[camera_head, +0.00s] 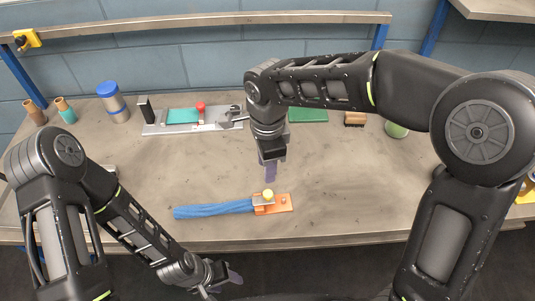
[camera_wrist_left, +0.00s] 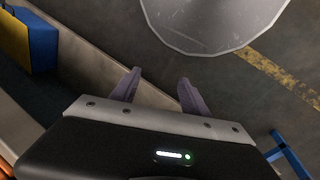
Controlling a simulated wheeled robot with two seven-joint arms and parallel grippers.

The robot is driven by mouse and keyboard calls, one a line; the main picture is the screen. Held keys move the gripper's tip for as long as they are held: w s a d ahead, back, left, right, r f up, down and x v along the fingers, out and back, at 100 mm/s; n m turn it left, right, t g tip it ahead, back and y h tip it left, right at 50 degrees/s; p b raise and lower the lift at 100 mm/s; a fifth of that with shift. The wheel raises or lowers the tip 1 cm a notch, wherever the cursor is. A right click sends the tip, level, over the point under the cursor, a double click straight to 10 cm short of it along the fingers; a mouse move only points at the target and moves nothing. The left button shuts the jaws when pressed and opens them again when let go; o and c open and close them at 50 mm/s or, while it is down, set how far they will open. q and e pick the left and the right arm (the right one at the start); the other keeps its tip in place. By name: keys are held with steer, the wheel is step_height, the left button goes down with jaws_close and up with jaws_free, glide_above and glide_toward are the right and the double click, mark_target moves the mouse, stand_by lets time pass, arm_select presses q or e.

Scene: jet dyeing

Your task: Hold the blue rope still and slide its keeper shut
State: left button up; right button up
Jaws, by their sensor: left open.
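The blue rope (camera_head: 213,210) lies on the table near its front edge, its right end running into an orange holder (camera_head: 283,206). A pale metal plate with a yellow knob (camera_head: 268,194) sits on the holder; it looks like the keeper, but how far it is slid is too small to tell. My left gripper (camera_head: 222,280) is low, in front of the table edge and apart from the rope. Its two fingers are spread and empty in the left wrist view (camera_wrist_left: 158,92). My right gripper (camera_head: 270,173) points down just behind the yellow knob; its finger gap is hidden.
At the back stand a metal fixture with a red knob (camera_head: 201,106), a green pad (camera_head: 308,115), a brush (camera_head: 355,119) and a blue-lidded jar (camera_head: 112,101). Cones (camera_head: 65,110) stand at the left.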

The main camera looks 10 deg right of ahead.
arm_select(q)
steer(key=shift+s, duration=0.1)
arm_select(e)
steer(key=shift+s+d+m, duration=0.1)
steer(key=shift+s+m, duration=0.25)
steer(key=shift+m, duration=0.15)
arm_select(q)
steer(key=shift+r, duration=0.1)
step_height(320, 180, up, 23)
steer(key=n+y, duration=0.4)
steer(key=n, duration=1.2)
glide_above(219, 208)
steer(key=shift+g, duration=0.3)
steer(key=shift+w+a+r, duration=0.1)
steer(key=shift+w+r, duration=0.25)
